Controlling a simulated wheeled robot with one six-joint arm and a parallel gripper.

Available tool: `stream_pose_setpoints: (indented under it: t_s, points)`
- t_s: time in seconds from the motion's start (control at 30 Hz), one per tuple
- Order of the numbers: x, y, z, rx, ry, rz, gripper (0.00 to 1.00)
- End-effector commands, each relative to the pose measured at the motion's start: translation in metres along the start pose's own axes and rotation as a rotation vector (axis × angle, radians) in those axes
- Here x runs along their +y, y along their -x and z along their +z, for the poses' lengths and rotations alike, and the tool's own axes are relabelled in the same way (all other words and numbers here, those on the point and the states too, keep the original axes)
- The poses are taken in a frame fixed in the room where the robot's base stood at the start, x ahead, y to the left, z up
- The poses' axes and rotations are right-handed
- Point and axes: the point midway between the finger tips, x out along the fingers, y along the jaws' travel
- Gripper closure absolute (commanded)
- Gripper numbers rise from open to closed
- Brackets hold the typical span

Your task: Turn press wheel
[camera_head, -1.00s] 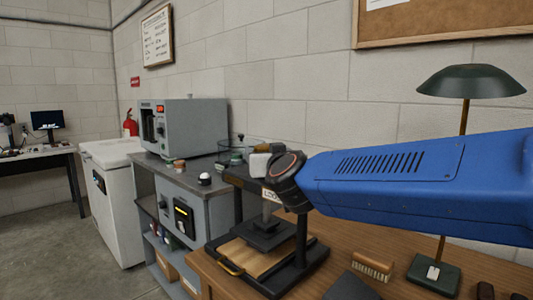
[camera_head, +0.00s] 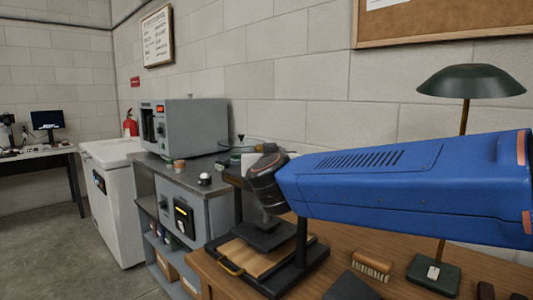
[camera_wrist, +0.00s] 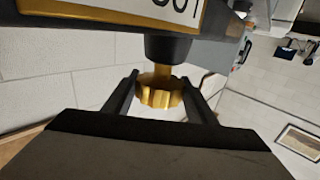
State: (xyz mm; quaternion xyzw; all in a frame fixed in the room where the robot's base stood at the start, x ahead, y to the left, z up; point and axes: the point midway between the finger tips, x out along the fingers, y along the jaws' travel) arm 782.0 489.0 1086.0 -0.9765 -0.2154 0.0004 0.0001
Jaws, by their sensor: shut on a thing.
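The press wheel (camera_wrist: 159,93) is a ribbed, brass-yellow knob below a dark collar of the press in the wrist view. My gripper (camera_wrist: 160,80) has one dark finger on each side of the wheel and is shut on it. In the head view the press (camera_head: 303,243) stands on the wooden bench, with a black frame and a wooden bed board (camera_head: 243,257). My wrist and blue forearm cover the press top there, so the wheel and fingers are hidden. A pale label plate (camera_wrist: 100,25) with dark digits, partly cut off, shows in the wrist view.
A brush (camera_head: 372,264) and a green lamp (camera_head: 470,82) stand right of the press, under and behind my forearm. A grey cabinet (camera_head: 195,215) bearing a grey machine (camera_head: 190,125) is to the left. Open floor (camera_head: 60,255) lies further left.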

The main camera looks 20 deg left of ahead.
Motion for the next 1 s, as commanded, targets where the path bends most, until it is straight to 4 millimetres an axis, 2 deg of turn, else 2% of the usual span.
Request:
stream_pose_setpoints:
  t_s: [0.7, 1.0]
  points:
    - [-0.0023, -0.0015, 0.0018, -0.001, 0.001, 0.620, 0.72]
    - [-0.0012, -0.0012, 0.0009, 0.000, 0.001, 0.828, 0.71]
